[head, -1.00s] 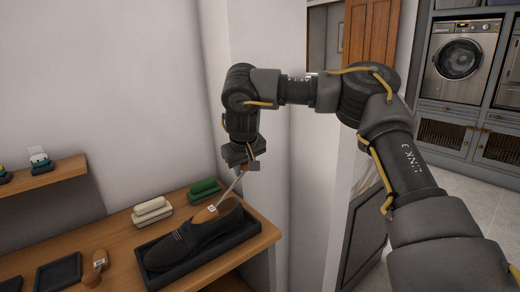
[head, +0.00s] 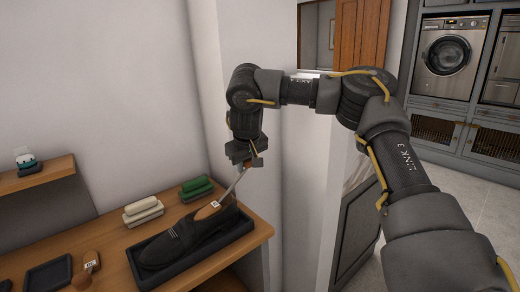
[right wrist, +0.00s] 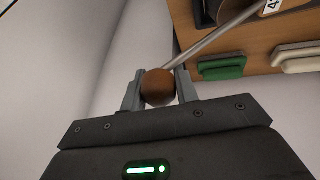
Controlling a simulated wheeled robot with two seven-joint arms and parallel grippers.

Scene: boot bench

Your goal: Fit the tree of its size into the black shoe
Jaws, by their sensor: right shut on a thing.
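The black shoe (head: 180,242) lies in a dark tray (head: 236,235) on the wooden bench. A shoe tree has its wooden front part (head: 207,211), with a white label, in the shoe's opening. Its metal rod (head: 236,184) slants up to the right to my right gripper (head: 248,164). In the right wrist view, my right gripper (right wrist: 158,90) is shut on the tree's round brown knob (right wrist: 158,86). The label there is cut off by the edge; a 4 shows. How deep the front part sits is hidden by the shoe. My left gripper is not in view.
A second wooden shoe tree (head: 90,263) with a label lies left of the shoe, beside a flat dark tray (head: 48,275). A cream brush (head: 143,210) and a green brush (head: 197,188) lie behind the shoe. A wall shelf (head: 38,177) is at left.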

